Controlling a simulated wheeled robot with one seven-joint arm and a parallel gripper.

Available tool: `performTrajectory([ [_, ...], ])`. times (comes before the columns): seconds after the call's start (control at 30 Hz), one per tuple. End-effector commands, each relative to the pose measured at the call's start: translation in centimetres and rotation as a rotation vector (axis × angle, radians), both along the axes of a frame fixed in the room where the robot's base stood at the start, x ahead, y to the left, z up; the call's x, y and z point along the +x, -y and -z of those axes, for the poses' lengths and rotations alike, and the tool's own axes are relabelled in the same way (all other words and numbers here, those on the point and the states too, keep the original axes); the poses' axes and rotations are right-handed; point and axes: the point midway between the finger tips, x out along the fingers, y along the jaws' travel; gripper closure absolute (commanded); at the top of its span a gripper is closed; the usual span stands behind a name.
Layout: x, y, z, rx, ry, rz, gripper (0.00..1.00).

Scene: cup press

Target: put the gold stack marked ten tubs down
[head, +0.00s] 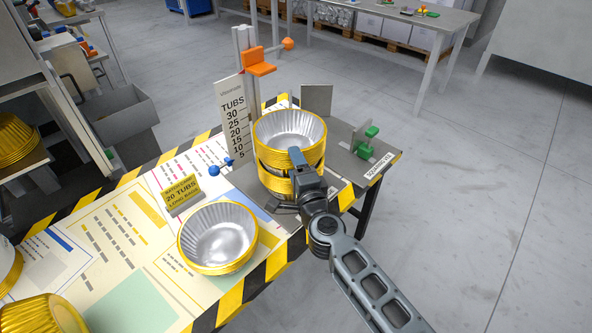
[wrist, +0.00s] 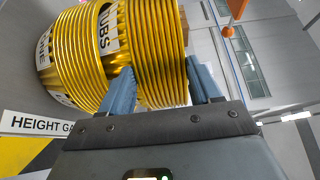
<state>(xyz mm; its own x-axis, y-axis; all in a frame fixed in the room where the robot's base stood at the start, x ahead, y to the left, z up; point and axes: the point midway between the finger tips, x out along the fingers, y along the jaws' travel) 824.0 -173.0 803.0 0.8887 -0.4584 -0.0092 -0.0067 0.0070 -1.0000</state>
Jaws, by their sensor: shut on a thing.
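A gold ribbed stack of tubs (head: 290,137) with a silver inside is upright in the height gauge (head: 233,115). My gripper (head: 297,156) is shut on its near side. A second gold stack (head: 270,182) is directly below it, with a dark band between them; I cannot tell whether they touch. In the wrist view the held stack (wrist: 160,50) lies between my fingers (wrist: 165,78), and the lower stack (wrist: 70,60) is at its left. A label reading "TUBS" shows near where they meet; its number is hidden. Another gold stack (head: 218,238) stands on the table's near part.
A yellow sign (head: 183,194) reading "20 TUBS" stands left of the gauge. The gauge has an orange slider (head: 259,68) above the stacks and a green clamp (head: 367,142) at right. More gold tubs (head: 40,315) are at the lower left.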

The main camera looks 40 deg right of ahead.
Motion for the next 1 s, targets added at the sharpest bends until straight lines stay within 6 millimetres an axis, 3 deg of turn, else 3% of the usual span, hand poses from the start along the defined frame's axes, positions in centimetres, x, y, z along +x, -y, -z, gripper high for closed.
performTrajectory([
  [0.7, 0.0, 0.0, 1.0, -0.001, 0.002, 0.000, 0.72],
  [0.73, 0.0, 0.0, 1.0, 0.000, 0.001, 0.000, 0.34],
  [1.0, 0.0, 0.0, 1.0, 0.000, 0.001, 0.000, 0.12],
])
